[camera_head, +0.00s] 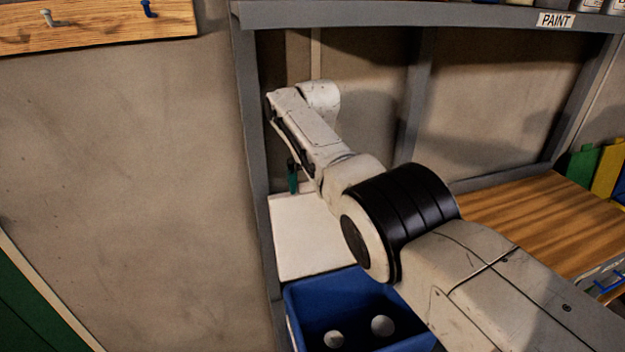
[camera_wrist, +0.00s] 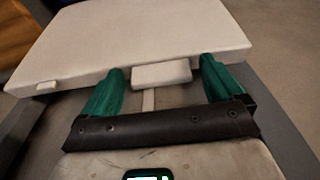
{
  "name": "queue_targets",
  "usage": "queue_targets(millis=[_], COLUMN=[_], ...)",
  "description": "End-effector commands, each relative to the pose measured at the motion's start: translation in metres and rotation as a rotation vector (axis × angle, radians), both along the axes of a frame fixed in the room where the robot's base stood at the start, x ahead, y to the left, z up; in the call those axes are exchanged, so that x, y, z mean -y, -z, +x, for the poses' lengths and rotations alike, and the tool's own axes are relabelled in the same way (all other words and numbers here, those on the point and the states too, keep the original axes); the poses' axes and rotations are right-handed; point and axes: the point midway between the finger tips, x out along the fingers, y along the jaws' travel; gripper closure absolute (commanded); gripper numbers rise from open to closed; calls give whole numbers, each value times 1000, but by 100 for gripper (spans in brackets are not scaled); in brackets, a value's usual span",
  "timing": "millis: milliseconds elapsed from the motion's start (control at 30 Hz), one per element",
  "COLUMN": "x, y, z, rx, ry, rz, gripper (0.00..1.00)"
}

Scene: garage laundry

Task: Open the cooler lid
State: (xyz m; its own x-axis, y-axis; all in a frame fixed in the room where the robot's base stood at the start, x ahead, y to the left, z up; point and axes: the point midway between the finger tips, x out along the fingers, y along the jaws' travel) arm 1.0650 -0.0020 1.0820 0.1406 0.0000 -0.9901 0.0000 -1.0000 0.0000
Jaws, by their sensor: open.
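The cooler (camera_head: 296,318) is blue and stands below my arm in the head view, its inside visible. Its white lid (camera_head: 305,240) stands raised behind the opening; I cannot tell its exact angle. In the wrist view the lid (camera_wrist: 130,40) fills the upper middle, with a small white latch tab (camera_wrist: 161,76) at its near edge. My gripper (camera_wrist: 162,68) is open, its green fingers on either side of the tab, tips at the lid's edge. Contact is unclear. In the head view, a green finger of my gripper (camera_head: 292,176) shows just above the lid's top edge.
Two pale round things (camera_head: 382,325) lie inside the cooler. A grey shelf frame (camera_head: 250,150) rises close to the lid's left side. A wooden worktop (camera_head: 530,215) lies to the right. A wooden hook board (camera_head: 100,25) hangs at upper left.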

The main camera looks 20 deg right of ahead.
Motion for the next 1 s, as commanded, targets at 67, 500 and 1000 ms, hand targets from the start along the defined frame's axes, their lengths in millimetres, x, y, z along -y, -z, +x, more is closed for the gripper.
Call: queue_targets(millis=[67,500,1000], x=[0,-1,0], y=[-1,-19,-100], z=[0,-1,-13], rx=[0,3,2], ry=[0,-2,0], rz=[0,2,1], gripper=[0,0,0])
